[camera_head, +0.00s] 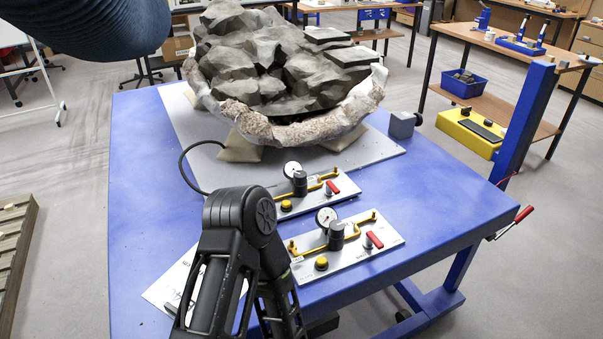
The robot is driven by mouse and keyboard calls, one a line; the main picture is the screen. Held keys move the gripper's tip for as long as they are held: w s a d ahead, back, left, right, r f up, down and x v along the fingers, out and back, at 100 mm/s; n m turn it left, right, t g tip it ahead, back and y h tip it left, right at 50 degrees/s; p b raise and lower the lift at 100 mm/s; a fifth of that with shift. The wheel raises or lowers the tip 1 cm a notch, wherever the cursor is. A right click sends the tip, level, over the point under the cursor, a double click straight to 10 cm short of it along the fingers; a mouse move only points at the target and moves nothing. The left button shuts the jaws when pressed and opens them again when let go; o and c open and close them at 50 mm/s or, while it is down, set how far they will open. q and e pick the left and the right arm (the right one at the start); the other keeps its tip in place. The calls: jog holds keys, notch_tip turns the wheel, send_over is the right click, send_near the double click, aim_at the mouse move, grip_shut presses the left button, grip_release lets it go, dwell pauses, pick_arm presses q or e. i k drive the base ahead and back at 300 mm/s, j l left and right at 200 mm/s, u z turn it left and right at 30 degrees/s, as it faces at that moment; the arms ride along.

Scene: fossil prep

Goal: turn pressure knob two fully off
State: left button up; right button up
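Two grey panels lie on the blue table, each with a round white gauge, a black knob, yellow piping, a yellow cap and a red lever. The nearer panel (357,254) has its gauge (326,216) beside its black knob (336,236). The farther panel (321,197) has its gauge (292,168) beside its black knob (299,184). The labels are too small to read, so I cannot tell which knob is number two or how far each is turned. A black jointed arm part rises at the bottom centre, left of the nearer panel. Neither gripper's fingertips show.
A large grey rock (275,65) in a plaster jacket sits on a grey board at the back of the blue table (140,190). A small grey block (402,124) stands right of it. A dark ribbed hose (90,25) hangs at upper left. The table's right side is clear.

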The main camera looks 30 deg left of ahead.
aim_at(300, 176)
jog(key=k+j+z, duration=0.15)
jog(key=k+j, duration=0.2)
jog(key=k+j+z, duration=0.2)
jog(key=k, duration=0.35)
